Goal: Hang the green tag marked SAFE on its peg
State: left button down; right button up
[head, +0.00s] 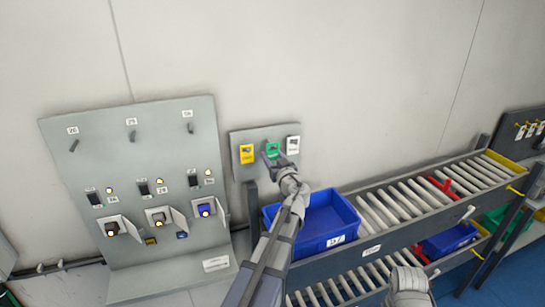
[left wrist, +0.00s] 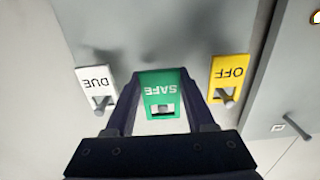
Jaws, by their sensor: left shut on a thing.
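The green tag marked SAFE (head: 273,148) is at the middle of the small grey tag board (head: 240,167). In the left wrist view the tag (left wrist: 160,84) appears upside down, with its slot towards the bottom of the picture. My left gripper (head: 272,156) is shut on the tag, with one finger at each side edge. Something grey shows in the slot; I cannot tell whether the peg passes through it. My right arm's end (head: 408,285) shows at the bottom right, its jaws not clear.
A yellow OFF tag (head: 246,154) and a white DUE tag (head: 293,145) hang on pegs on either side. A large switch panel (head: 85,160) stands to the left. A blue bin (head: 325,238) and roller racks (head: 400,205) lie below and right.

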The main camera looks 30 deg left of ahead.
pick_arm(q)
jog(key=shift+v, duration=1.6)
send_near(273, 156)
jog(key=shift+w+a+f, duration=0.1)
jog(key=shift+w+a, duration=0.2)
jog(key=shift+a, duration=0.15)
jog(key=shift+f, duration=0.1)
